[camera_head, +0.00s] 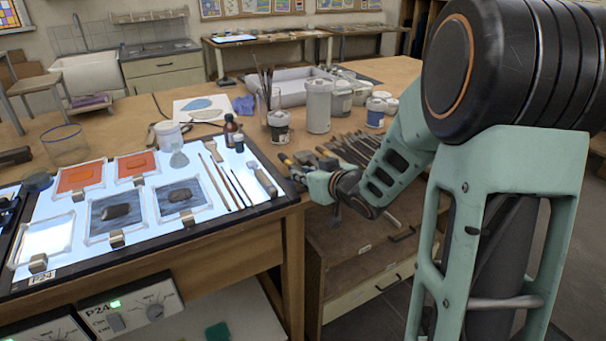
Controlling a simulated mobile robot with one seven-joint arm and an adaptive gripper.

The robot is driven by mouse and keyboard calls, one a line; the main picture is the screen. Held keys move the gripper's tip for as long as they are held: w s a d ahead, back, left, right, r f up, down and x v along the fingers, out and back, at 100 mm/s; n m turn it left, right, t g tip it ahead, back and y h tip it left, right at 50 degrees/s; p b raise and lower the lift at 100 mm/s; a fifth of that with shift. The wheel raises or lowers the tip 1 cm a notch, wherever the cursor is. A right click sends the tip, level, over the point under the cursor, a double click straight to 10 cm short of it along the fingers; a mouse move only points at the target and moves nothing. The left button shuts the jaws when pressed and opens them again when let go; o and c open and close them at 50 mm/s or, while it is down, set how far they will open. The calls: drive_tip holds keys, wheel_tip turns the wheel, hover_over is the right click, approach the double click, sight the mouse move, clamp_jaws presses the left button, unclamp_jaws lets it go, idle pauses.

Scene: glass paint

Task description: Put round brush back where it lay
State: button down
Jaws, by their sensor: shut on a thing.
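My gripper (303,173) is at the right edge of the light table (147,251), beside its far right corner. It is shut on the round brush, which is mostly hidden by the fingers, so its tilt and any contact below are unclear. Several slim brushes and tools (217,181) lie side by side on the right part of the lit surface. A wider flat tool (262,179) lies to the right of them, close to the table's right edge and just left of my gripper.
Framed orange panes (80,177) and grey panes with dark stones fill the light table's left and middle. Several dark tools (351,147) lie behind my gripper. White tubs (318,106) stand farther back.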

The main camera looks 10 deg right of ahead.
drive_tip(key=shift+f, duration=0.25)
idle(0.3)
drive_tip(key=c, duration=1.8)
unclamp_jaws()
drive_tip(key=shift+o, duration=0.2)
